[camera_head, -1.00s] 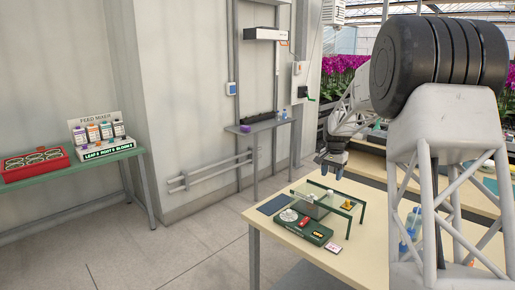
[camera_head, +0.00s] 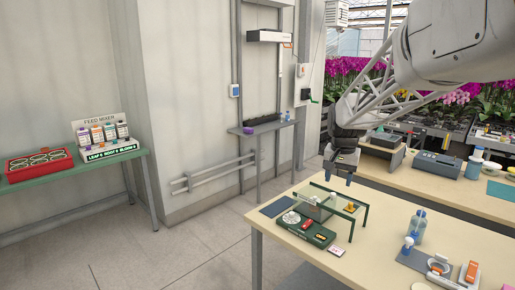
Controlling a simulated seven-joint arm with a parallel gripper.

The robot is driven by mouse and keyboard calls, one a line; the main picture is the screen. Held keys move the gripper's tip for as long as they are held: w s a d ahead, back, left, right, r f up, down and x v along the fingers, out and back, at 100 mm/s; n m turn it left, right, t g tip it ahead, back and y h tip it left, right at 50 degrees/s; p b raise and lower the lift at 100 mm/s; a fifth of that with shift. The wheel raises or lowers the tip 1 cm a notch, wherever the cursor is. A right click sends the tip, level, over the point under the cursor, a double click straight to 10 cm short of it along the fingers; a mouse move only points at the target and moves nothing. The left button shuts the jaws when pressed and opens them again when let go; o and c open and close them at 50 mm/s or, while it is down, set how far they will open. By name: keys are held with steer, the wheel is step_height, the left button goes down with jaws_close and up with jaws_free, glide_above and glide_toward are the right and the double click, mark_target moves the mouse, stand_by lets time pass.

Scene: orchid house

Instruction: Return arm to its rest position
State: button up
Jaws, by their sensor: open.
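A glass-topped stand with green legs (camera_head: 334,201) is on the table below and left of the gripper. My arm reaches in from the upper right and hides part of the orchids.
A green tray (camera_head: 316,236) and dark mat (camera_head: 277,206) lie by the stand. A blue bottle (camera_head: 417,224) stands at right. A second bench (camera_head: 420,185) runs behind, holding a grey device (camera_head: 435,163). A green side table (camera_head: 75,168) is far left; the floor between is clear.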

steer(key=s+a+f+n, duration=0.1)
steer(key=s+a, duration=0.1)
steer(key=s, duration=1.1)
steer(key=s+a+f+n+t, duration=0.1)
steer(key=s+a+f+n, duration=0.1)
steer(key=s, duration=1.1)
steer(key=s+a+f+n, duration=0.1)
steer(key=s+n, duration=0.1)
steer(key=s, duration=1.1)
steer(key=shift+a+f, duration=0.25)
steer(key=shift+a, duration=0.15)
